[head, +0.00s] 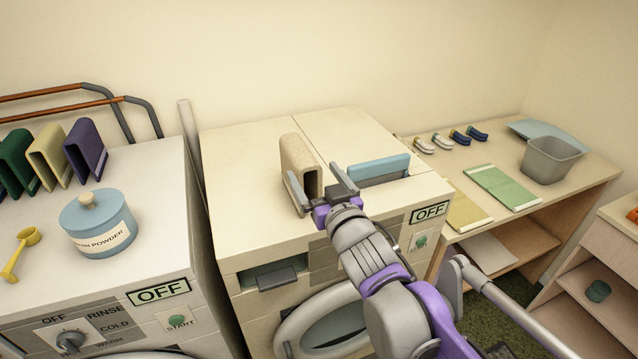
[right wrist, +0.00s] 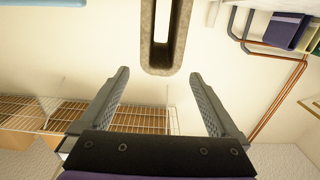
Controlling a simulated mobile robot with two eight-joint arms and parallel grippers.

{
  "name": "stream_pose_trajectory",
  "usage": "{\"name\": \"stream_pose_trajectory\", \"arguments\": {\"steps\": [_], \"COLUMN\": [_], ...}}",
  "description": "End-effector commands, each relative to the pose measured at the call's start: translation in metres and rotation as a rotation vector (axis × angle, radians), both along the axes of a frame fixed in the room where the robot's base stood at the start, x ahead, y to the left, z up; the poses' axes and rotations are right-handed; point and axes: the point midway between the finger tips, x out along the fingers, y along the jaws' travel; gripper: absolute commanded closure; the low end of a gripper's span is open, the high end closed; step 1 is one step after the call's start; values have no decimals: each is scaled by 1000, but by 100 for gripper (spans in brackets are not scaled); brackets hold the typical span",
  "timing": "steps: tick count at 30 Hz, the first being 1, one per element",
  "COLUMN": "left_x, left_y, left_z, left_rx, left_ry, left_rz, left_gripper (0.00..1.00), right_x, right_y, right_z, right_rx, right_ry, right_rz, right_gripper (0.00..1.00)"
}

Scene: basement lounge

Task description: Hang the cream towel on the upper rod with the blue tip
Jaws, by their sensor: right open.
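A folded cream towel (head: 296,158), speckled beige, stands on edge as a narrow loop on top of the middle machine. It also shows at the top of the right wrist view (right wrist: 163,62). My right gripper (head: 318,182) is open, its fingertips at the towel's near end; I cannot tell how far they reach along its sides. In the right wrist view the open fingers (right wrist: 160,76) are apart with the towel's end between or just beyond the tips. Copper-coloured rods (head: 62,106) with grey bent ends are at the upper left; no blue tip shows. My left gripper is not in view.
Green, pale yellow (head: 45,155) and purple (head: 88,150) folded cloths stand on the left washer with a blue powder jar (head: 97,225) and yellow scoop (head: 19,254). A light blue folded cloth (head: 380,169) stands right of my gripper. A grey bin (head: 549,160) is on the right table.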

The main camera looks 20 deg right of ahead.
Motion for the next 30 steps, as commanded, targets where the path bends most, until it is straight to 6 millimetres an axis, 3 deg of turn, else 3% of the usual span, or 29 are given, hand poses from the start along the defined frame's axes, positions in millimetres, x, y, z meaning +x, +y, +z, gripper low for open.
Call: {"name": "stream_pose_trajectory", "arguments": {"steps": [4, 12, 15, 17, 20, 24, 27, 30], "left_x": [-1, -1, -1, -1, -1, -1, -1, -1], "left_y": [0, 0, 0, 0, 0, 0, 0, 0], "left_z": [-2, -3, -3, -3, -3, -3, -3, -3], "left_rx": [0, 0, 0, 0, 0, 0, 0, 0], "left_ry": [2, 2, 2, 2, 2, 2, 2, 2], "left_rz": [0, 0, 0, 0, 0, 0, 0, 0], "left_gripper": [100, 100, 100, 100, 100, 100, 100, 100], "right_x": [-14, -20, -25, -34, -64, -128, -175, -212], "right_y": [-1, -1, -5, -11, -21, -23, -15, -6], "right_z": [0, 0, -15, -37, -95, -185, -234, -264], "right_rx": [0, 0, -1, -2, -8, -14, -16, -18], "right_ry": [0, 2, 49, 122, 318, 649, 853, 996], "right_rz": [-1, -1, -24, -54, -110, -131, -103, -63], "right_gripper": [3, 3, 3, 3, 3, 3, 3, 3]}}
